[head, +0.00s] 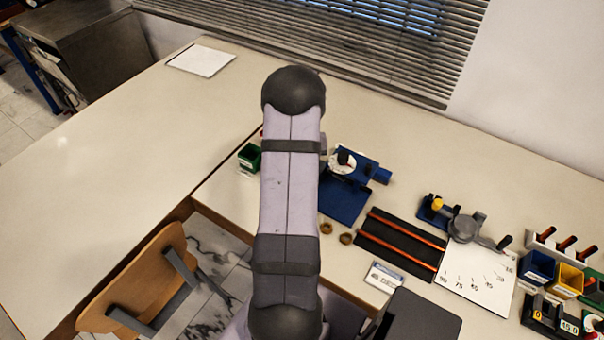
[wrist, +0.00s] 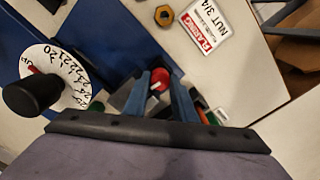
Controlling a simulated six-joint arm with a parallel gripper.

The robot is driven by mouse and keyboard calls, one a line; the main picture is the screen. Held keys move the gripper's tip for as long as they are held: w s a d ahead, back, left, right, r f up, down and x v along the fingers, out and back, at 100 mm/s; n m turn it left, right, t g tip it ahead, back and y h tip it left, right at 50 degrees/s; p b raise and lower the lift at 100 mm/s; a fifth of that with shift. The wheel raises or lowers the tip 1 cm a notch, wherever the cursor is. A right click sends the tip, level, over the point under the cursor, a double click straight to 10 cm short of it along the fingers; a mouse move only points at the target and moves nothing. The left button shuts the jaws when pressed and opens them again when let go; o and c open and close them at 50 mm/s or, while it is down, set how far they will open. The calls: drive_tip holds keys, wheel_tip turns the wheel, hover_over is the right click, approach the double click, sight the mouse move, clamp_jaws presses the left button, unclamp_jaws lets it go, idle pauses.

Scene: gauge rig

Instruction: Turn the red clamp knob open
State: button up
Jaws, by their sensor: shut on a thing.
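The red clamp knob (wrist: 159,77), with a small white mark on it, shows in the wrist view. My gripper (wrist: 160,87) has its two blue-grey fingers closed on either side of the knob, gripping it. The blue gauge rig (head: 343,203) stands right of my arm in the head view, with a white dial (head: 342,161). In the wrist view the numbered dial (wrist: 60,70) and its black knob (wrist: 33,92) are left of my fingers. In the head view my own arm hides the gripper and I cannot make out the red knob.
Brass nuts (head: 345,239) lie in front of the rig; one (wrist: 164,15) is near a "Flaring nut 3/4" label (wrist: 207,28). A black rack with orange rods (head: 400,240), a white scale plate (head: 480,275) and coloured bins are at right. The left worktop (head: 130,150) is mostly clear.

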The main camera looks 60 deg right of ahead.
drive_tip(key=shift+n, duration=0.6)
drive_tip(key=o, duration=0.8)
drive_tip(key=shift+c, duration=0.2)
drive_tip(key=shift+r+b, duration=1)
drive_tip(key=shift+r, duration=2.7)
